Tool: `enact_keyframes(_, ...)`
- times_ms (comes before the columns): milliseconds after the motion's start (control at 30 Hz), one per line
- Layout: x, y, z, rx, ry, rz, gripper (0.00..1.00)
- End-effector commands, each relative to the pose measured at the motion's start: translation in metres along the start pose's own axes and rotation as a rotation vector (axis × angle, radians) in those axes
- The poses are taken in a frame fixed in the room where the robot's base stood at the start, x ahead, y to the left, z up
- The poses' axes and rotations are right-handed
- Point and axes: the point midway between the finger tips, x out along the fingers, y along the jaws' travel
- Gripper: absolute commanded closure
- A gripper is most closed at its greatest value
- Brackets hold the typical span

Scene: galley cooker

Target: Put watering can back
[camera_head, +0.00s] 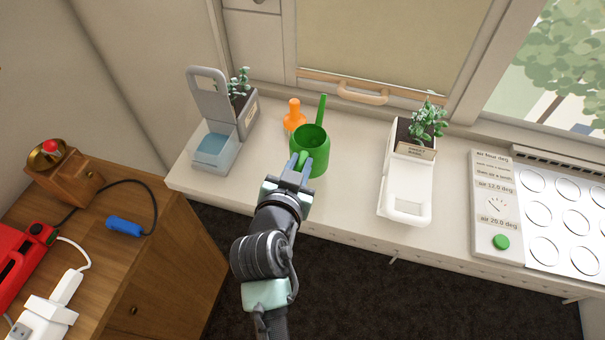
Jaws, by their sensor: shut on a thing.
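A green watering can (318,138) with an open round top and an upright spout stands at the counter's middle-left, and it looks upright. My gripper (300,163) reaches in from the front and is shut on the can's near left side. The fingers hide that part of the can. Whether the can's base touches the counter is hard to tell, as its lower edge is near the counter surface.
The pale counter (350,190) holds an orange bottle-like object (294,117) just behind the can. A grey planter (215,145) stands left and a white planter (405,185) right. A panel with round wells (565,215) is far right. A wooden cabinet (150,245) stands front left.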

Motion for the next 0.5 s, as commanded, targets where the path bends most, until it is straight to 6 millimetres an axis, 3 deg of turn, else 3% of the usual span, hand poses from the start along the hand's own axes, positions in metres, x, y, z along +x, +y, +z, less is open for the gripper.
enact_keyframes(300,0.015,0.005,0.034,-0.001,0.001,0.0,1.0)
enact_keyframes(500,0.018,0.006,0.041,0.001,0.004,-0.003,1.0)
